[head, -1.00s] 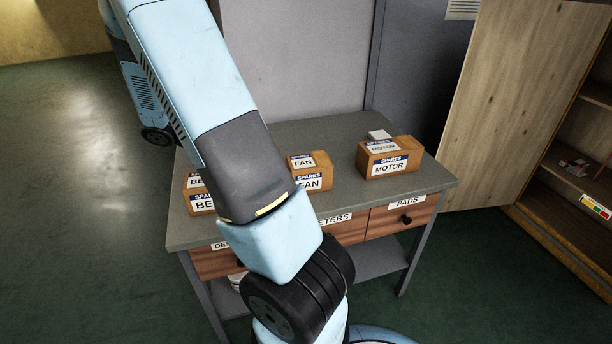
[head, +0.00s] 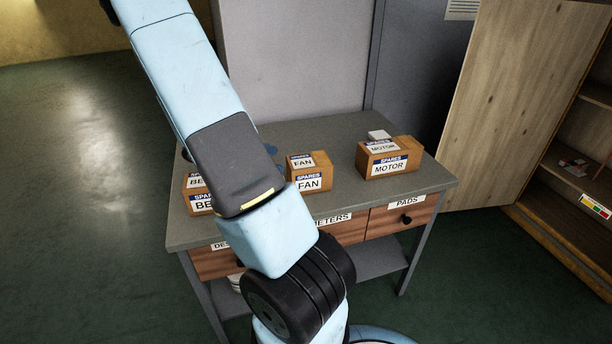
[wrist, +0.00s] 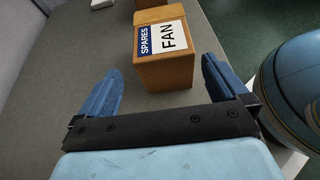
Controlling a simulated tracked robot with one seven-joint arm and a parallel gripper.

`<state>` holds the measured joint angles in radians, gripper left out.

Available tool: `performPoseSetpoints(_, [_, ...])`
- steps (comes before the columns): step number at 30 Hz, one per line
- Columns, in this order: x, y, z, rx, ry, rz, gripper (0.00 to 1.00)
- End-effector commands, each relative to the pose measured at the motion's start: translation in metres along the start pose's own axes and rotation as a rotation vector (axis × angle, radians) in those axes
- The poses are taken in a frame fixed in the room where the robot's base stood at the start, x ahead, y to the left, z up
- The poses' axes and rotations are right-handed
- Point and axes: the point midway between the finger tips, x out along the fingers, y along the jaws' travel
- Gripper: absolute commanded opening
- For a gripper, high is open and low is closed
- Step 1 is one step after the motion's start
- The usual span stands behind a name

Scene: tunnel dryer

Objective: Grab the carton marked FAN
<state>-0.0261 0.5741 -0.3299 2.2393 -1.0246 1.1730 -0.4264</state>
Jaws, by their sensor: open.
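The carton marked FAN (head: 309,172) is an orange-brown box with a white and blue SPARES label, standing on the grey bench top. It also shows in the wrist view (wrist: 166,74), with its label sideways. My gripper (wrist: 160,67) is open, its two blue fingers spread wide. The carton stands ahead, between the lines of the fingers, and its near end reaches to about their tips. The right finger looks closer to the carton than the left. In the head view my arm hides most of the gripper; only a bit of blue shows left of the carton.
A MOTOR carton (head: 389,166) stands to the right, with a small white block (head: 379,135) behind it. A carton whose label begins BE (head: 198,203) stands left, partly hidden by my arm. Bare bench top (head: 345,195) lies between FAN and MOTOR. Drawers (head: 405,215) are below.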

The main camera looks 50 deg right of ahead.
Motion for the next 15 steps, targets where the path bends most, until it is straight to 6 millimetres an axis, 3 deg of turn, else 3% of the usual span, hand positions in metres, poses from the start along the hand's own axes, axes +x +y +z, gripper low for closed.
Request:
performPoseSetpoints(5, [0.009, -0.001, -0.001, -0.002, 0.000, 0.000, 1.00])
performPoseSetpoints(15, [0.050, -0.002, -0.001, 0.000, 0.000, 0.000, 1.00])
